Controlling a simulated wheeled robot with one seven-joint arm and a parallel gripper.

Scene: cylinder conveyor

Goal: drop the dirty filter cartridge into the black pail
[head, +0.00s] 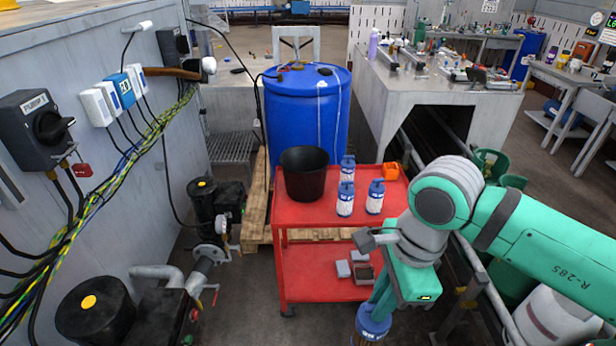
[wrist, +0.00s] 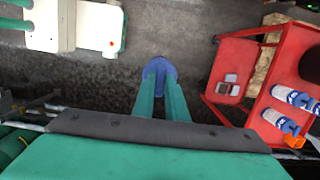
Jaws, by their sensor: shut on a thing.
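My gripper (head: 374,308) is shut on a blue-topped filter cartridge (head: 372,326), low in front of the red cart's right side. The cartridge's lower part is cut off by the frame edge, so its dirt cannot be judged. In the wrist view my fingers (wrist: 160,84) hold its blue end (wrist: 158,68) above the grey floor. The black pail (head: 305,178) stands upright on the left of the cart's top shelf; its inside looks dark. A dark part of it shows at the right edge of the wrist view (wrist: 311,66).
A blue drum (head: 308,115) stands behind; pumps (head: 213,205) stand left.

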